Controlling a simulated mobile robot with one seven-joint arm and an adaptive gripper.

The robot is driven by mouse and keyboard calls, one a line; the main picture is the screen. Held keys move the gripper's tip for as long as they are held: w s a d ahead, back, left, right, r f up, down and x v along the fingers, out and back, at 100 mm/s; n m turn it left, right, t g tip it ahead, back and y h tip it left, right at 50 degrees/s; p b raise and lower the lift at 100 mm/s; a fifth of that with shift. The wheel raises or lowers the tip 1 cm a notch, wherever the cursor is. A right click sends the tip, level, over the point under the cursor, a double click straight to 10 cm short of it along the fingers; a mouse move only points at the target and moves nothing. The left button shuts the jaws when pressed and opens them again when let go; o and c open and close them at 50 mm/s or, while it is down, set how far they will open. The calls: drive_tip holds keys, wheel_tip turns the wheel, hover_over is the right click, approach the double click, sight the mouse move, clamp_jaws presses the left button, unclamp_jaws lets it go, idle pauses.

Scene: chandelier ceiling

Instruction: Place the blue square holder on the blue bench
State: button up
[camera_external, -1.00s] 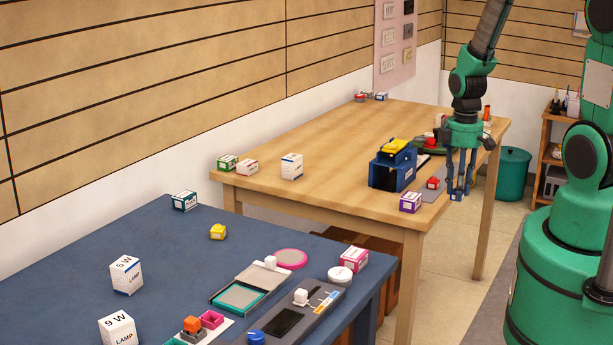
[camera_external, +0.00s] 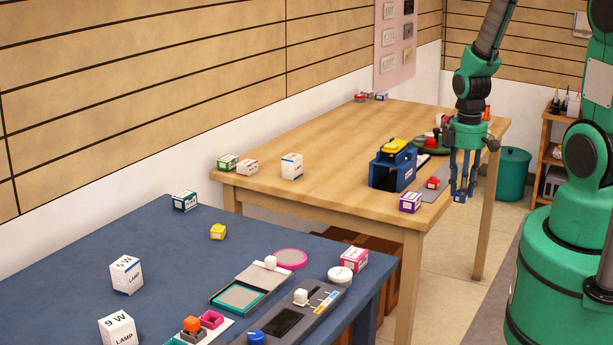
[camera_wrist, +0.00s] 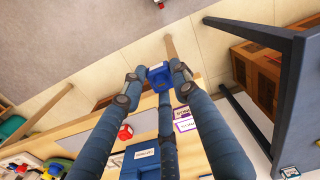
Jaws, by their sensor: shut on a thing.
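My gripper (camera_external: 463,192) hangs fingers-down at the front right edge of the wooden table. In the wrist view, my gripper (camera_wrist: 158,80) is shut on a small blue square holder (camera_wrist: 159,75), seen between the fingertips. In the external view the blue holder (camera_external: 459,198) is tiny at the fingertips, and its details are too small to tell. The blue bench (camera_external: 75,270) fills the lower left of the external view, well to the left of my gripper. Its edge and legs also show at the right of the wrist view (camera_wrist: 290,75).
The wooden table (camera_external: 330,150) carries a blue box-like holder (camera_external: 392,168) with a yellow top, a purple-marked box (camera_external: 410,202) and a red block (camera_external: 432,183). The bench holds lamp boxes (camera_external: 126,275), a yellow block (camera_external: 217,231) and trays (camera_external: 240,297). Its back middle is clear.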

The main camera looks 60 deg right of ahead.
idle(0.3)
drive_tip(key=shift+w+a+r, duration=0.1)
drive_tip(key=shift+w, duration=0.4)
drive_tip(key=w+a+r+n+p, duration=0.1)
drive_tip(key=w+a+n+p, duration=0.1)
drive_tip(key=w+a, duration=0.95)
drive_tip(key=w+a+r+n+p, duration=0.1)
drive_tip(key=w+a+n+p, duration=0.15)
drive_tip(key=w+a, duration=0.9)
drive_tip(key=w+a+n+p, duration=0.1)
drive_tip(key=w+a, duration=0.3)
drive_tip(key=a, duration=0.5)
drive_tip(key=w+a+f+n, duration=0.1)
drive_tip(key=w+a, duration=0.4)
drive_tip(key=a, duration=0.5)
drive_tip(key=w+a+f+n+p, duration=0.1)
drive_tip(key=w+a, duration=0.4)
drive_tip(key=a, duration=0.5)
drive_tip(key=shift+a+f+n+p, duration=0.1)
drive_tip(key=shift+a+n+p, duration=0.2)
drive_tip(key=shift+n, duration=0.45)
drive_tip(key=shift+w+d, duration=0.1)
drive_tip(key=w+a, duration=0.1)
drive_tip(key=w, duration=0.4)
drive_tip(key=w+a+f, duration=0.1)
drive_tip(key=w+a, duration=0.1)
drive_tip(key=w, duration=0.3)
drive_tip(key=w+a, duration=0.2)
drive_tip(key=w, duration=0.3)
drive_tip(key=shift+f, duration=0.3)
